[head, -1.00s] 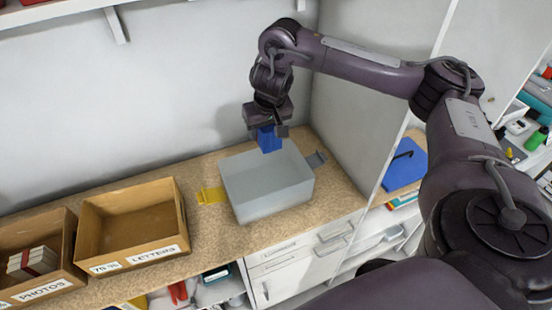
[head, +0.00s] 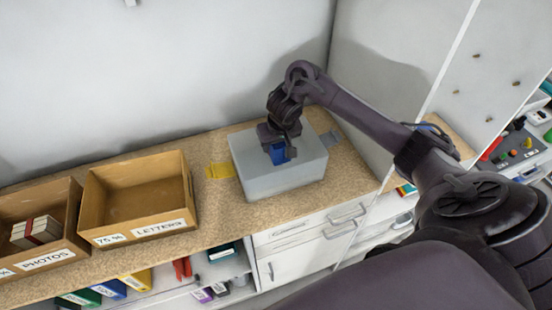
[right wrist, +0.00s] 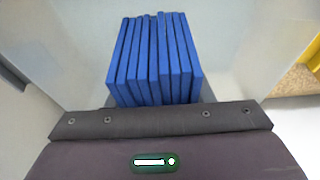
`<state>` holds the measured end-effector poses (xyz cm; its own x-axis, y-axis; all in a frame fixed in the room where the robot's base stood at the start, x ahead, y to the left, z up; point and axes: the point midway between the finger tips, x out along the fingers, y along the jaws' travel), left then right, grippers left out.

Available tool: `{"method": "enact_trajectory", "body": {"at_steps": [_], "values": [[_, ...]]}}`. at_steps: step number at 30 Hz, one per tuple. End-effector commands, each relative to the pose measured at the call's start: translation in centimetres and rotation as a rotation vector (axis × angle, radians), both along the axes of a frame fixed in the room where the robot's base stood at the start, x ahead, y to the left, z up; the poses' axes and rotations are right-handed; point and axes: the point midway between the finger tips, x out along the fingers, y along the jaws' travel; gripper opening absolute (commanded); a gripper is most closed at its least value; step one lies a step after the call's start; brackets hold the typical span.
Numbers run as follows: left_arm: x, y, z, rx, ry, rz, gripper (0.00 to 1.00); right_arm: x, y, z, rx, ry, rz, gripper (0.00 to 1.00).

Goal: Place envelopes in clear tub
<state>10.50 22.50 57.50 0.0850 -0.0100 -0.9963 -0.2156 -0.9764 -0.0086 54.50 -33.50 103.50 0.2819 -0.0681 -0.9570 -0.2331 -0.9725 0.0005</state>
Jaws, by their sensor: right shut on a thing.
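The clear tub (head: 262,185) is a pale, see-through box on the worktop. My right gripper (head: 279,143) points down at the tub's opening and is shut on the blue envelopes (head: 278,156). In the right wrist view the envelopes (right wrist: 153,60) form an upright row of several thin blue slabs, with pale tub walls on both sides. The gripper's dark body (right wrist: 160,122) fills the bottom of that view and hides the fingertips. I cannot tell whether the envelopes touch the tub floor. My left gripper is not in view.
A yellow tab (head: 219,170) and a grey tab (head: 331,138) lie beside the tub. An empty LETTERS box (head: 100,217) and a PHOTOS box (head: 70,243) with a banded stack (head: 35,232) stand left. A side wall (head: 385,85) rises at right.

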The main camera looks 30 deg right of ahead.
Motion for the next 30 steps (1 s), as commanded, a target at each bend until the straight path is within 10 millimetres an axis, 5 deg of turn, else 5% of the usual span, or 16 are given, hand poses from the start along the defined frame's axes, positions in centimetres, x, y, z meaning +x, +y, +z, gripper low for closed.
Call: {"method": "enact_trajectory", "body": {"at_steps": [12, 26, 27, 30], "values": [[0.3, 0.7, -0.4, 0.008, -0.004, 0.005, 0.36, 0.0, 0.0, -4.5, 0.000, -0.001, -0.001, 0.21], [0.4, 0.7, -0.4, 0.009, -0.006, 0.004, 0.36, 0.0, 0.0, -5.1, 0.000, -0.002, -0.001, 0.21], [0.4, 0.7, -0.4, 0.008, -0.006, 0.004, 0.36, 0.0, 0.0, -5.1, 0.000, -0.001, -0.001, 0.52], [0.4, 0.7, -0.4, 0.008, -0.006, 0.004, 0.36, 0.0, 0.0, -5.1, -0.001, -0.001, 0.000, 0.65]]}}
